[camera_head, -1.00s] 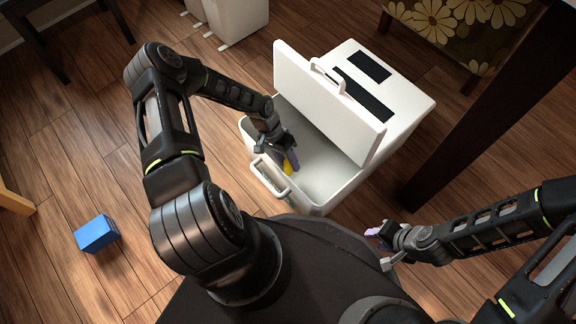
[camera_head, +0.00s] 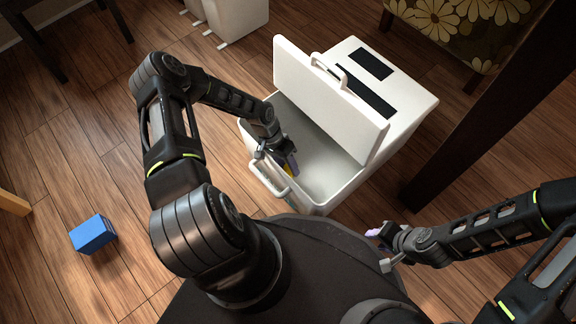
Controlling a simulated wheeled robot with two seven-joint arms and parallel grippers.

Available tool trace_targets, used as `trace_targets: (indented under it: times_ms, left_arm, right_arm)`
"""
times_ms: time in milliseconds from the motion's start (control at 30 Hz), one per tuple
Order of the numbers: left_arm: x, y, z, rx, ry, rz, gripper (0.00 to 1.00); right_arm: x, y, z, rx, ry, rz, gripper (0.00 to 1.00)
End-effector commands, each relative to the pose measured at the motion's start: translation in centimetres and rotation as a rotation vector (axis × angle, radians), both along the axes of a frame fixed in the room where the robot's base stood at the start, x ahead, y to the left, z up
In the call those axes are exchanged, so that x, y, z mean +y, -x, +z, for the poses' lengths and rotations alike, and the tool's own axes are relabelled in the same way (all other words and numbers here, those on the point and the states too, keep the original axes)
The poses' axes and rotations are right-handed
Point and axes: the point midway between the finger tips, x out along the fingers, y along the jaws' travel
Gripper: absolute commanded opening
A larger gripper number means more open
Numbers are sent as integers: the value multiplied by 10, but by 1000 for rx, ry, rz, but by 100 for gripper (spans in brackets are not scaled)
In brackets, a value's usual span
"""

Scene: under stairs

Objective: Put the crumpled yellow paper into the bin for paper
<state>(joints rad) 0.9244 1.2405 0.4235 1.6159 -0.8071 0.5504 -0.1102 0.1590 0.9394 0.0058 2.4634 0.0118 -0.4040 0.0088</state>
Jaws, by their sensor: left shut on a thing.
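I cannot read any label telling what the bin is for. My right gripper (camera_head: 380,243) is at the lower right, outside the bin; its jaws are too small to judge.
A blue box (camera_head: 93,234) lies on the wooden floor at the left. A dark post (camera_head: 480,115) stands right of the bin, with a flowered chair (camera_head: 450,30) behind. More white bins (camera_head: 235,18) stand at the top. The floor at left is mostly clear.

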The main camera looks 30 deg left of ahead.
Motion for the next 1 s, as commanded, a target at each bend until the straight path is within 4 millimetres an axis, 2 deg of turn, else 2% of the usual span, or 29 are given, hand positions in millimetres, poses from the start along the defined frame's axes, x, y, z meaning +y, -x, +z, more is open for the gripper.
trace_targets:
  times_ms: [67,100,333,733,867,1000]
  left_arm:
    - [0,0,-1,-2,-1,0,0]
    - [0,0,-1,-2,-1,0,43]
    - [0,0,-2,-4,-1,-1,62]
    - [0,0,5,-4,0,-1,63]
    - [1,-1,18,-5,-1,0,63]
    - [13,-2,43,-4,-3,2,63]
  right_arm:
    - [0,0,0,0,0,0,36]
    - [0,0,0,0,0,0,36]
    - [0,0,0,0,0,0,36]
    - [0,1,6,2,0,1,36]
    - [0,3,19,7,-1,4,36]
    - [-1,4,28,11,-2,5,36]
